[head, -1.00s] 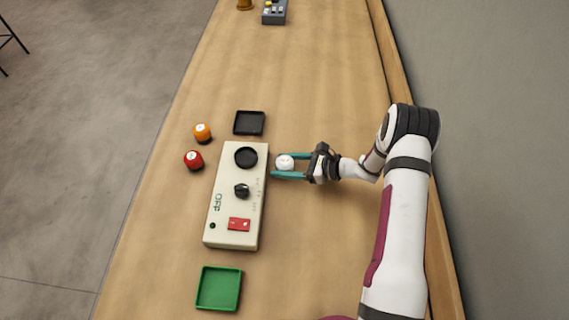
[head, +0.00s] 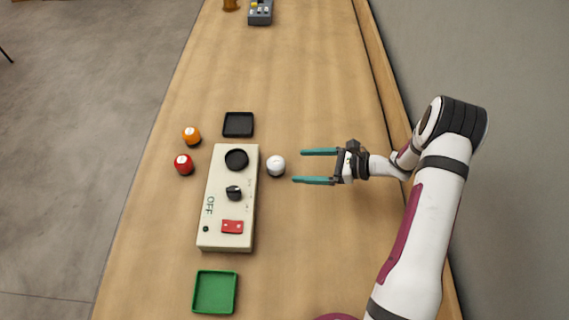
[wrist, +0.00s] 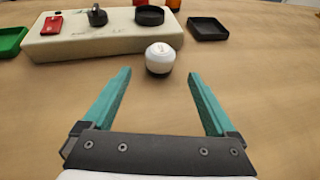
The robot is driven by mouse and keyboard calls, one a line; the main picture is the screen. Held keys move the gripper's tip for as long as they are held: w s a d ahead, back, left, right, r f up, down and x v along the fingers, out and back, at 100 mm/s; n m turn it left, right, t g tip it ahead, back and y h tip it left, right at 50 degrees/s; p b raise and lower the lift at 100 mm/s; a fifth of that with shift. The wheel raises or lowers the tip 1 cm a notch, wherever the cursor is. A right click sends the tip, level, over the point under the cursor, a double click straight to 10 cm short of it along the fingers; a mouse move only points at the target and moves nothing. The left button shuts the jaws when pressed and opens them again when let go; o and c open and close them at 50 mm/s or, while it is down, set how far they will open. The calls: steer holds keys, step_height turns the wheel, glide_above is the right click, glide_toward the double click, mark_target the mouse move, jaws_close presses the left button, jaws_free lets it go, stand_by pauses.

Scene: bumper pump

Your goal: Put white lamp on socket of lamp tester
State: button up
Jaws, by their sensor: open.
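The white lamp (head: 276,166) stands upright on the table just right of the tester, and it also shows in the wrist view (wrist: 160,59). The lamp tester (head: 226,212) is a cream box with a round black socket (head: 236,159) at its far end, a black knob, a red switch and an "OFF" mark. The socket is empty in the head view. My gripper (head: 306,167) is open and empty to the right of the lamp, with its teal fingers pointing at it. In the wrist view the lamp sits just beyond and between the fingertips (wrist: 160,76).
A red lamp (head: 184,164) and an orange lamp (head: 191,136) stand left of the tester. A black tray (head: 238,125) lies beyond it and a green tray (head: 214,293) lies nearer. A grey box (head: 260,13) is far back.

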steer(key=v, duration=0.3)
steer(key=w+d+r+m+t+h, duration=0.55)
steer(key=w+r+m+h, duration=0.35)
steer(key=m, duration=0.5)
steer(key=d+r+m+t+h, duration=0.1)
steer(key=d+r+m+h, duration=0.3)
steer(key=m, duration=0.5)
steer(key=s+a+r+m+g+h, duration=0.1)
steer(key=s+r+m+g, duration=0.1)
steer(key=s+m, duration=1)
steer(key=s+a+r+m+g+h, duration=0.1)
steer(key=s+m+g, duration=0.4)
steer(key=s+m, duration=0.8)
steer(key=shift+s+r+m, duration=0.3)
steer(key=shift+s+r, duration=0.1)
steer(key=shift+r, duration=0.4)
steer(key=shift+o, duration=0.4)
steer(key=s+a+m+g+y, duration=0.3)
steer(key=s+a+m, duration=0.5)
steer(key=s, duration=0.4)
steer(key=shift+a+y, duration=0.3)
steer(key=shift+a, duration=0.05)
